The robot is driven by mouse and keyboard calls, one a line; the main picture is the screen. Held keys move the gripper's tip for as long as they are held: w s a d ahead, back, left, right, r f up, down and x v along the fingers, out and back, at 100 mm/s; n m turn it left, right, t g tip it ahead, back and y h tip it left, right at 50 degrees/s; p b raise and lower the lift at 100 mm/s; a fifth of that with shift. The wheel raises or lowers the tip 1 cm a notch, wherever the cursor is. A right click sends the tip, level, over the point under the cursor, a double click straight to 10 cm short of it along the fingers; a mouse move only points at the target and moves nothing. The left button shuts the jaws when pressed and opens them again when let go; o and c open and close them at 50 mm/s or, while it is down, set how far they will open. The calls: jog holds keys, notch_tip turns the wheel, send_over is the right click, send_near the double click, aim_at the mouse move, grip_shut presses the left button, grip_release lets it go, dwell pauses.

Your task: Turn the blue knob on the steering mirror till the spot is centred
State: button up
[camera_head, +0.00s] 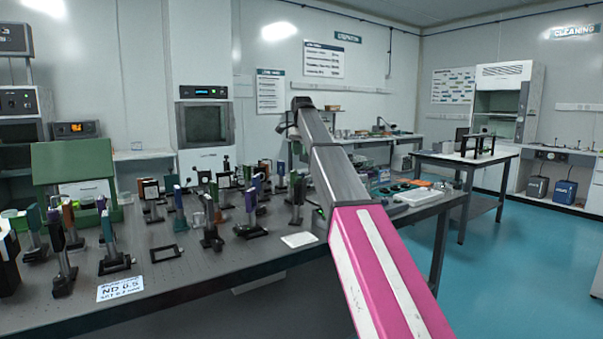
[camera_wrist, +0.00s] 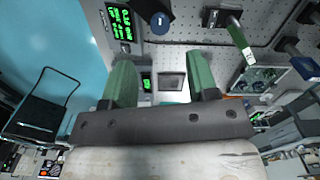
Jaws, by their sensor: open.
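My gripper (camera_wrist: 159,60) shows in the wrist view with its two green fingers spread apart and nothing between them. A round blue piece (camera_wrist: 160,22) on a dark mount lies beyond the fingertips, near the top of the picture, apart from them. It looks like the blue knob of the steering mirror, but I cannot be certain. A small grey panel with a pale rim (camera_wrist: 172,83) shows behind the gap between the fingers. I cannot make out a light spot.
The optical table (camera_head: 215,265) carries several post-mounted optics, close together. A green box (camera_head: 75,163) stands at its left, and a white ND label (camera_head: 120,288) lies near the front edge. A green-lit readout (camera_wrist: 121,25) is left of the blue piece. Blue floor is open at right.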

aim_at(302, 176)
notch_tip(302, 176, down, 9)
jog(key=shift+r, duration=0.1)
dwell(0.4)
jog(key=c, duration=0.9)
